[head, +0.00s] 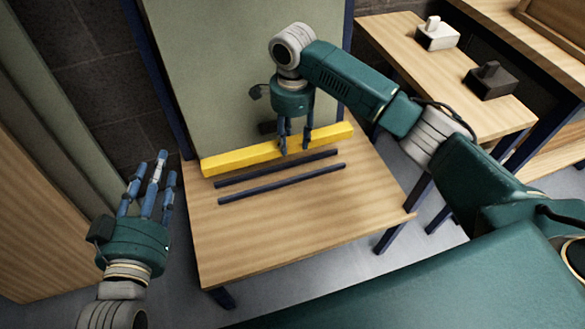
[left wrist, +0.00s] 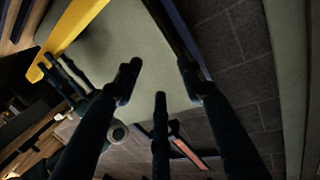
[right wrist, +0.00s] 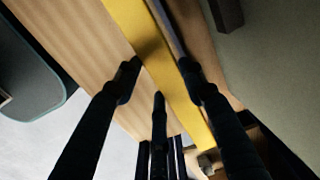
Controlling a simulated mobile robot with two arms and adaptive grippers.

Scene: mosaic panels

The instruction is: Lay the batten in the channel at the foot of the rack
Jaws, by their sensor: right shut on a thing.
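The long yellow batten (head: 235,160) lies crosswise in front of the rack's grey-green panel (head: 230,60). My right gripper (head: 295,146) is shut on it right of its middle. The batten also crosses the right wrist view (right wrist: 172,85) and shows at the upper left of the left wrist view (left wrist: 75,22). Two dark parallel rails (head: 275,168) run along the wooden tabletop (head: 290,225), with a narrow channel between them. The batten appears behind the rear rail; I cannot tell its height above the wood. My left gripper (head: 152,178) is open and empty, left of the table.
A side table (head: 400,40) at the right bears a white block (head: 437,38) and a dark block (head: 491,82), each with a knob. A wooden bench (head: 540,60) stands beyond it. The tabletop in front of the rails is clear.

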